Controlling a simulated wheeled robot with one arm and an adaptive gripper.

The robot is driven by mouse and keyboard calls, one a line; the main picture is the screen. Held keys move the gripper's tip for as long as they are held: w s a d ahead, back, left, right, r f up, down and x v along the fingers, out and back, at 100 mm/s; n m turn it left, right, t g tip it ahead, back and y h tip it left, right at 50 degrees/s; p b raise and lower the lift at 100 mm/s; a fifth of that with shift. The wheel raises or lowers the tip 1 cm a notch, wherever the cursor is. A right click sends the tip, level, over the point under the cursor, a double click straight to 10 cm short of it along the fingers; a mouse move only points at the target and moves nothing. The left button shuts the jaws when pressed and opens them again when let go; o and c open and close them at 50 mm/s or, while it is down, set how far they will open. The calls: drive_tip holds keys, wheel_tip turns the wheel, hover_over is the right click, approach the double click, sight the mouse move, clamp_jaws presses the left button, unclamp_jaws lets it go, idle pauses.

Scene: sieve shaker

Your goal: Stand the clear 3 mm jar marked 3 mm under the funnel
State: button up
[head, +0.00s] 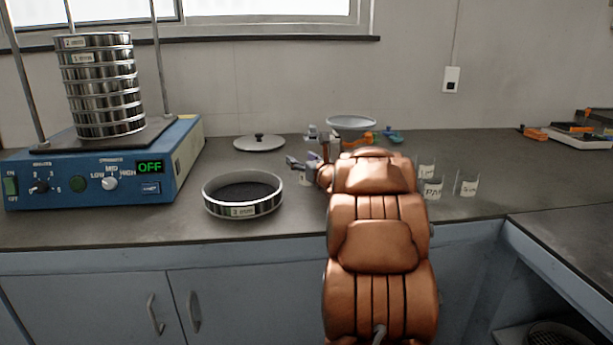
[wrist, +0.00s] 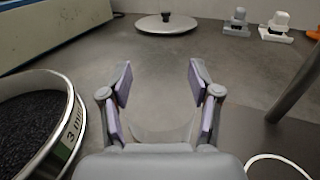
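My gripper (wrist: 160,85) points forward with its two fingers spread wide apart; in the head view it (head: 305,164) is low over the bench, left of the funnel stand. A faint clear shape, seemingly a jar (wrist: 160,130), shows between the fingers near the palm. A small pale patch (head: 305,182) under the gripper in the head view may be its label; I cannot read it. The wide grey funnel (head: 350,122) stands behind my arm, its lower part hidden. Clear labelled jars stand right of my arm: a rear one (head: 426,170), one marked PAN (head: 433,188) and another (head: 467,186).
A sieve marked 3 mm (head: 243,211), holding black grains, sits left of my gripper. A round lid (head: 259,143) lies behind it. The blue shaker (head: 180,160), reading OFF, carries a sieve stack (head: 104,85) at left. A dark post (wrist: 297,88) rises at right in the wrist view.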

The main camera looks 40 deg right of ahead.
drive_tip(key=c, duration=0.9)
clamp_jaws()
drive_tip(key=shift+r, duration=0.1)
wheel_tip(320, 180, up, 4)
drive_tip(key=shift+s+f+p, duration=0.1)
drive_tip(key=shift+f+p, duration=0.15)
drive_tip(key=shift+p, duration=0.2)
drive_tip(key=s+a+r, duration=0.1)
drive_tip(key=s+a, duration=0.8)
drive_tip(key=s, duration=0.3)
drive_tip(key=shift+s+a+r+p, duration=0.2)
drive_tip(key=shift+s+a+p, duration=0.05)
drive_tip(key=shift+p, duration=0.1)
drive_tip(key=shift+a, duration=0.1)
